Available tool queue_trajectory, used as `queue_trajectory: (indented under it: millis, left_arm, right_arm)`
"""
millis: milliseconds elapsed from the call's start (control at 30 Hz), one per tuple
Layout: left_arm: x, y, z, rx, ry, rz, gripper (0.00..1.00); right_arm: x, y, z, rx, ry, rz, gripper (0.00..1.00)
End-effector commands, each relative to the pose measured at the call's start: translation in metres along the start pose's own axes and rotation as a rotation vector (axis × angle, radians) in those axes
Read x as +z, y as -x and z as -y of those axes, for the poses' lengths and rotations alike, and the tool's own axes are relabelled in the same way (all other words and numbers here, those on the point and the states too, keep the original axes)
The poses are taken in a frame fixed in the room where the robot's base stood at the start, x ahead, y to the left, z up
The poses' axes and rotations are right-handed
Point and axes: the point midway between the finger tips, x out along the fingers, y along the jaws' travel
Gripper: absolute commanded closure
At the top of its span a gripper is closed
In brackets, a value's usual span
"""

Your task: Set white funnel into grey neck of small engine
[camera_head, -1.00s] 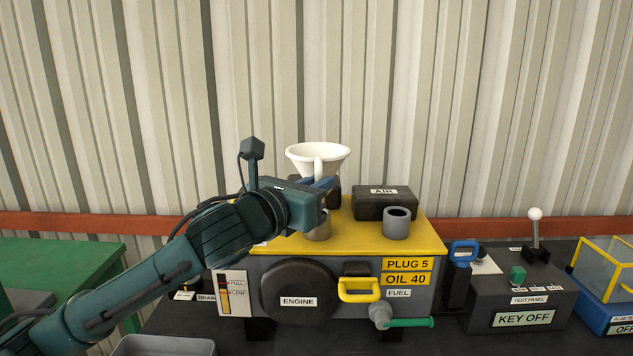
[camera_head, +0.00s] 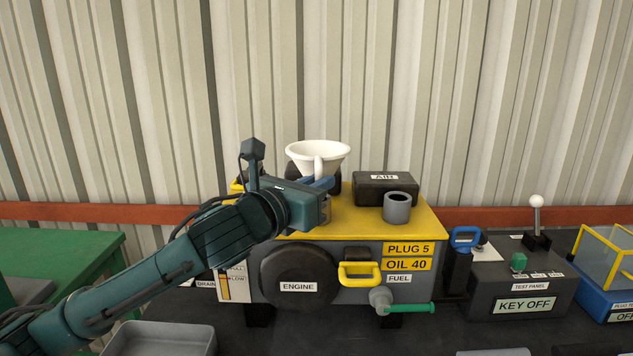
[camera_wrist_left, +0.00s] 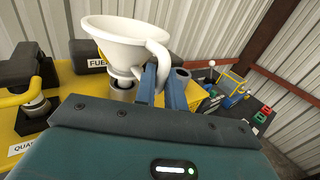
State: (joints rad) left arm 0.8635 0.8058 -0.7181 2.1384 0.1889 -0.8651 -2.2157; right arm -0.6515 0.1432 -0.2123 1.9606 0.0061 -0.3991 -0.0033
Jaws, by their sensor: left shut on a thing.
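The white funnel (camera_head: 318,152) is upright over the yellow top of the small engine (camera_head: 420,228). My left gripper (camera_head: 324,184) is shut on the funnel's handle. In the left wrist view, the funnel (camera_wrist_left: 122,45) has its lower end right at a grey neck (camera_wrist_left: 122,92); I cannot tell how far the spout is inside. My fingers (camera_wrist_left: 161,78) grip the handle to the right of the cone. In the head view my gripper hides that neck. A second grey neck (camera_head: 397,208) stands open to the right. My right gripper is not in view.
A black AIR box (camera_head: 386,188) sits behind the second neck. A yellow handle (camera_head: 360,272) and a green-ended fuel lever (camera_head: 408,308) are on the engine's front. The test panel (camera_head: 522,298) stands right, a grey tray (camera_head: 165,340) front left.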

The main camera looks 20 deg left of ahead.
Motion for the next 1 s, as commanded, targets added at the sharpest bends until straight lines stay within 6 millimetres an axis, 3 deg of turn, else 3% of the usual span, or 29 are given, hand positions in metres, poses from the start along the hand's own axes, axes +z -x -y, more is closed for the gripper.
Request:
queue_trajectory:
  millis: [1000]
  left_arm:
    - [-0.027, 0.000, 0.000, 0.000, 0.000, -0.001, 1.00]
  right_arm:
    - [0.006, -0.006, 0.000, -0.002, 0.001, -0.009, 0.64]
